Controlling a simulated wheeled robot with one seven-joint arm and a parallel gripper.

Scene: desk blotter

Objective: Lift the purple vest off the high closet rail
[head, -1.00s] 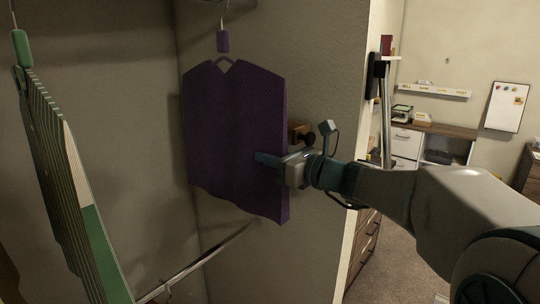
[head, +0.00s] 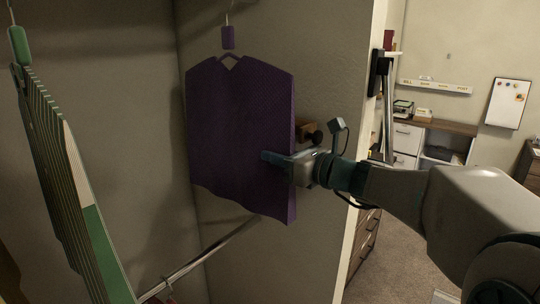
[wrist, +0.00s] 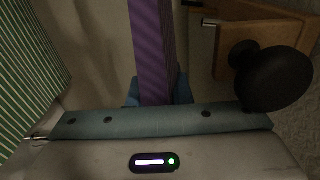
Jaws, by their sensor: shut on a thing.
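The purple vest (head: 238,130) hangs upright in the middle of the head view, below a purple hanger grip (head: 228,37) with a metal hook above it. The top of the hook and the high rail are cut off at the picture's top edge. My gripper (head: 277,160) is at the vest's right edge, shut on it, with one blue-grey finger across the front. In the wrist view the vest (wrist: 150,45) shows edge-on as a purple strip between my fingers.
A green striped garment (head: 55,180) hangs at the left. A dark knob on a wooden mount (head: 312,136) sits on the wall close behind my gripper, also large in the wrist view (wrist: 272,75). A low metal rail (head: 205,258) runs below the vest.

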